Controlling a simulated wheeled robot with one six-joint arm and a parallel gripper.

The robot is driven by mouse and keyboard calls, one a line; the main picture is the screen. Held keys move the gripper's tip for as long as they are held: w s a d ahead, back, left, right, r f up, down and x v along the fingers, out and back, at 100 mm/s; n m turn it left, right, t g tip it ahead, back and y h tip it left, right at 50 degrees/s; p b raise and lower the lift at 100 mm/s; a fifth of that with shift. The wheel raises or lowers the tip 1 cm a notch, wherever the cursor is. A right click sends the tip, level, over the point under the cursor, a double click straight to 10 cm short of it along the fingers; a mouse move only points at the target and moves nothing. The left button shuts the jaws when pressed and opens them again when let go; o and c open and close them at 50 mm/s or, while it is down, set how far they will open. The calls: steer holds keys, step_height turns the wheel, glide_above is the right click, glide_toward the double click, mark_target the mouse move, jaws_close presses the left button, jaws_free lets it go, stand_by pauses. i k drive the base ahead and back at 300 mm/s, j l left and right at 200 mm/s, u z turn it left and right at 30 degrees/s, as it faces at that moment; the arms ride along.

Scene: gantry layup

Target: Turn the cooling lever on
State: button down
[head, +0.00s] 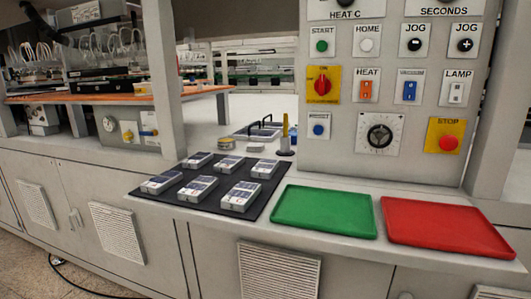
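No lever is clearly labelled as cooling in the head view. A small grey panel (130,132) sits under the orange shelf at the left. It carries a round gauge (109,124), a yellow fitting (127,135) and a small lever-like part (149,132) in blue and yellow. The lever-like part is too small for me to tell its exact position or its label. My gripper is not in view.
A control panel (345,145) with a red rotary switch (322,85) stands at the right. Green (324,214) and red (443,229) trays and a black mat (240,213) with several labelled packs cover the front counter. A post (180,75) stands right of the small panel.

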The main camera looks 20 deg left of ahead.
mark_target(154, 133)
steer(key=i+j+u, duration=0.15)
steer(key=i+j, duration=0.6)
steer(key=j, duration=0.1)
